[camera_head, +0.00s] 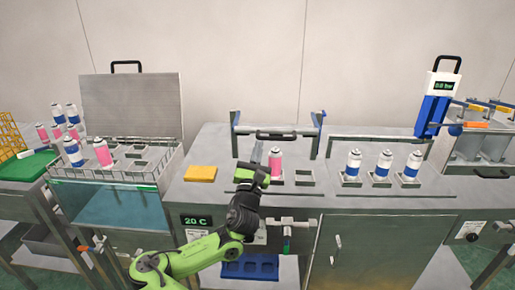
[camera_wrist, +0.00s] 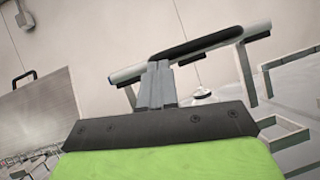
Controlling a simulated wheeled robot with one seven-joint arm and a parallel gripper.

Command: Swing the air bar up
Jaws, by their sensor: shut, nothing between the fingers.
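The air bar (camera_head: 303,132) is a grey bar with a black grip (camera_head: 276,134), spanning two uprights with blue parts at the back of the middle bench. In the wrist view the bar (camera_wrist: 128,74) and its black grip (camera_wrist: 197,44) run slanting across the top centre. My gripper (camera_head: 257,150) is just in front of the bar, left of the grip's middle. Its shut fingers (camera_wrist: 157,68) overlap the bar's lower edge in the wrist view, near the grip's left end. I cannot tell whether they touch. A pink can (camera_head: 275,162) stands just right of my gripper.
A yellow block (camera_head: 201,173) lies to the left on the bench. Blue-and-white cans (camera_head: 384,165) stand in holders to the right. A glass-fronted bath (camera_head: 115,205) with an upright lid (camera_head: 132,105) is at left. A blue-and-white device (camera_head: 436,103) stands at right.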

